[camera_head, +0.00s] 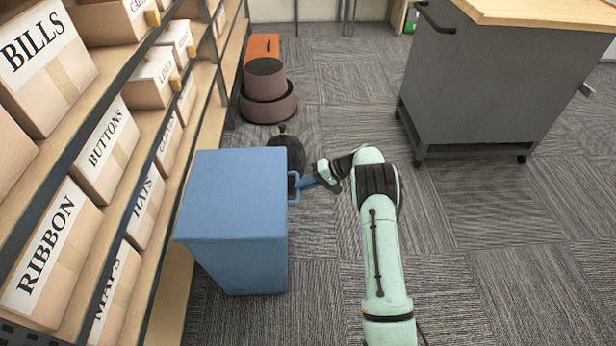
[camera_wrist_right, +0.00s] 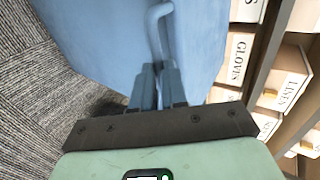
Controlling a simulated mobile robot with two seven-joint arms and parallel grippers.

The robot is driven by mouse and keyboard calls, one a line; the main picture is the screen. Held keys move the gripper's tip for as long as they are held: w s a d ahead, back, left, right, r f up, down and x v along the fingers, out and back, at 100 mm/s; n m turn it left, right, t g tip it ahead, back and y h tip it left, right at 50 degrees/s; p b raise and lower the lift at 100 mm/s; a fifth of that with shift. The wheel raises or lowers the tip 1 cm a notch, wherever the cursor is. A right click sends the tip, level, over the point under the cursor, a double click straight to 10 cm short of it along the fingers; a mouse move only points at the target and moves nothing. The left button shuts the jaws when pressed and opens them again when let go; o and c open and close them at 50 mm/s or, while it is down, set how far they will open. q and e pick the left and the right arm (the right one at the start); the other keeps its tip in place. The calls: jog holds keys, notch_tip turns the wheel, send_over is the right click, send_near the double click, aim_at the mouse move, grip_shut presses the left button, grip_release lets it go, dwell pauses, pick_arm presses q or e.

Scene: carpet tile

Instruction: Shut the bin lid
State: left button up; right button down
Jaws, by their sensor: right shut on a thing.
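The blue bin (camera_head: 245,270) stands on the carpet beside the shelving. Its flat blue lid (camera_head: 235,190) lies across the top, and I see no gap under it from here. A blue handle (camera_head: 293,188) sticks out from the bin's right side. My right gripper (camera_head: 306,183) reaches it from the right. In the right wrist view the curved handle (camera_wrist_right: 157,14) runs down between the fingertips of my right gripper (camera_wrist_right: 157,72), which are shut on it. My left gripper is not in view.
Shelves with labelled cardboard boxes (camera_head: 110,150) stand close on the left. A black rounded object (camera_head: 288,152) sits just behind the bin, with brown round containers (camera_head: 268,98) farther back. A grey wheeled cabinet (camera_head: 500,80) stands at the upper right. The carpet at right is clear.

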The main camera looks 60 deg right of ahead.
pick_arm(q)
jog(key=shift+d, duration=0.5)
pick_arm(e)
jog(key=shift+s+d+f, duration=0.1)
jog(key=shift+s+f, duration=0.25)
jog(key=shift+f, duration=0.35)
jog(key=shift+s+f, duration=0.35)
jog(key=shift+f, duration=0.3)
jog(key=c, duration=1.3)
grip_release()
jog(key=shift+f, duration=0.1)
jog(key=shift+o, duration=0.7)
jog(key=shift+w+f, duration=0.1)
jog(key=shift+f, duration=0.05)
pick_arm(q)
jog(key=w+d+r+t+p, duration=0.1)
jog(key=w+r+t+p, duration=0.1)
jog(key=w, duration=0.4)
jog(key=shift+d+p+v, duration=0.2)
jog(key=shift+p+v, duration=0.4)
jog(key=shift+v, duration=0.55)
pick_arm(e)
jog(key=w+r+v, duration=0.1)
jog(key=v, duration=1.2)
jog(key=shift+s+r, duration=0.2)
jog(key=shift+r, duration=0.05)
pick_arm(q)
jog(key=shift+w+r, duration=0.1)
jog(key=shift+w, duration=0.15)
